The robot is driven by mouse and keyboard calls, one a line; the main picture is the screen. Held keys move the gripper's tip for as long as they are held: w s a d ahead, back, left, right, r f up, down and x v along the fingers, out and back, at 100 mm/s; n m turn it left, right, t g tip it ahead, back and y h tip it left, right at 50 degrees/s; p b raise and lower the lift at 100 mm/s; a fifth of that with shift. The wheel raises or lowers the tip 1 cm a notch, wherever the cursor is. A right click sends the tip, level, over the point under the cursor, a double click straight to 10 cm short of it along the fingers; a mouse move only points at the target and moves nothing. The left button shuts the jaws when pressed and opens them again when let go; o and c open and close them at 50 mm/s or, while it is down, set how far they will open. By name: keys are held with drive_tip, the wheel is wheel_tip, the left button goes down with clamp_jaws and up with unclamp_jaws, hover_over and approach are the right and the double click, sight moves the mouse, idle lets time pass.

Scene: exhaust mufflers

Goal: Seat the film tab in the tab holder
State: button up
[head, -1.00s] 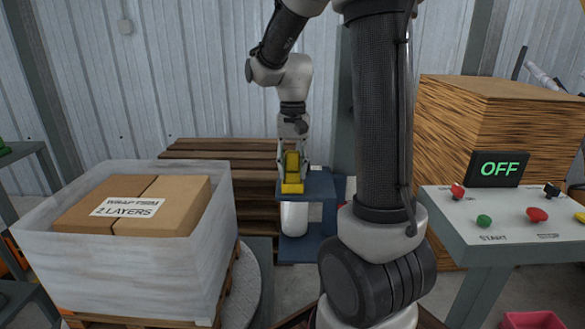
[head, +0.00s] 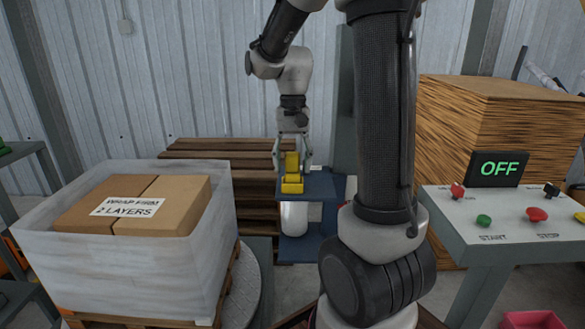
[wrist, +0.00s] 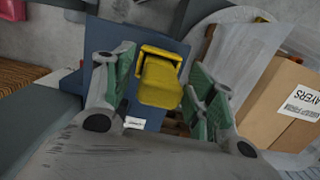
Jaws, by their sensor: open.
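A yellow upright piece (head: 292,163), which looks like the film tab, stands on a wider yellow block (head: 292,185), which looks like the tab holder, at the edge of a blue stand. I cannot tell how deep the tab sits in it. My gripper (head: 292,160) points down from above with its fingers spread, one on each side of the upright piece. In the wrist view, the green-padded fingers of my gripper (wrist: 158,68) are apart, with gaps to the yellow piece (wrist: 160,82) between them. Where the two yellow parts join is not clear there.
The blue stand (head: 322,187) carries the yellow parts. A wrapped pallet load (head: 125,265) with cartons stands at the left. Wooden pallets (head: 225,150) are stacked behind. A control panel (head: 510,215) reading OFF and a large wooden-textured block (head: 500,120) are at the right.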

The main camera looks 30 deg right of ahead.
drive_tip(key=r, duration=0.6)
drive_tip(key=w+r, duration=0.1)
drive_tip(key=r, duration=0.2)
drive_tip(key=shift+d+r, duration=0.3)
drive_tip(key=shift+r, duration=0.05)
drive_tip(key=shift+s+r, duration=0.2)
drive_tip(key=shift+r, duration=0.1)
drive_tip(key=s+a+f+n+t, duration=0.1)
drive_tip(key=s+n+t, duration=0.1)
drive_tip(key=s, duration=0.6)
drive_tip(key=s+a+f+n+t, duration=0.2)
drive_tip(key=s+n+t, duration=0.1)
drive_tip(key=s, duration=0.6)
drive_tip(key=shift+a+f+n+t+h, duration=0.2)
drive_tip(key=shift+a+n+t+h, duration=0.15)
drive_tip(key=shift+n, duration=0.55)
